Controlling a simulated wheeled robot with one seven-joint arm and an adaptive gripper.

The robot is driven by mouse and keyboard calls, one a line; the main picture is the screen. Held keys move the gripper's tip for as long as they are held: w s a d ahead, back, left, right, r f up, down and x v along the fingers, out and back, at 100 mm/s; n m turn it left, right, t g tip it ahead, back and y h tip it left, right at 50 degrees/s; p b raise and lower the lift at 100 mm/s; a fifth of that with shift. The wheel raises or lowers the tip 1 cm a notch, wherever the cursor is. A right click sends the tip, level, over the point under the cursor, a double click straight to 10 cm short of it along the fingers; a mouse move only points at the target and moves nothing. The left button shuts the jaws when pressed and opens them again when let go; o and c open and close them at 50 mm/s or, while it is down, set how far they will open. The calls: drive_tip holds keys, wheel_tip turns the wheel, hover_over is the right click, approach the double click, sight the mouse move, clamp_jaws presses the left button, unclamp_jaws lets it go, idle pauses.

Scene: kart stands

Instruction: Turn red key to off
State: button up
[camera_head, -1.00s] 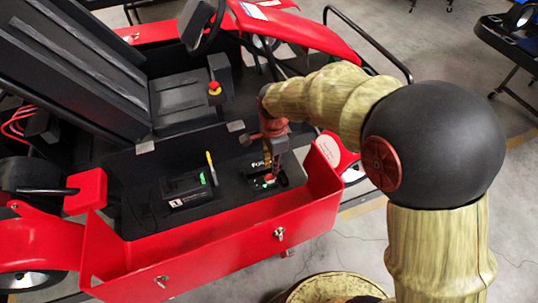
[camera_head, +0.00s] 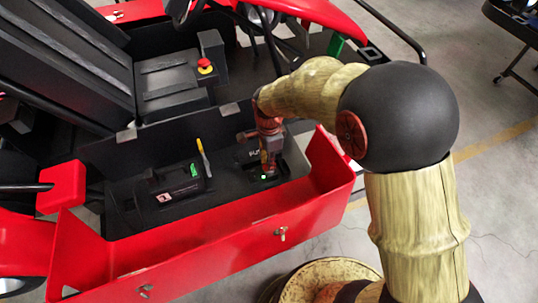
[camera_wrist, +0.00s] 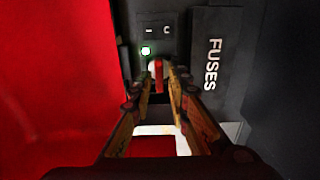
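The red key (camera_wrist: 159,76) stands in a dark switch panel (camera_wrist: 157,28) beside a lit green light (camera_wrist: 146,51) in the wrist view. My gripper (camera_wrist: 161,76) points at the panel, with its two fingers on either side of the key. A narrow gap shows between the fingers, so they look open around the key; firm contact is not visible. In the head view my gripper (camera_head: 268,172) reaches down to the panel at the right end of the kart's side box, and hides the key there.
A red side wall (camera_head: 215,243) with a raised right end stands close to my gripper. A block marked FUSES (camera_wrist: 215,60) is right of the key in the wrist view. A black box (camera_head: 172,186), a yellow-handled tool (camera_head: 202,155) and a red button (camera_head: 204,64) are nearby.

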drive_tip(key=shift+f, duration=1.35)
drive_tip(key=shift+c, duration=0.6)
clamp_jaws()
drive_tip(key=n, duration=0.4)
drive_tip(key=shift+r+p, duration=0.1)
drive_tip(key=shift+p, duration=0.3)
drive_tip(key=shift+n, duration=1)
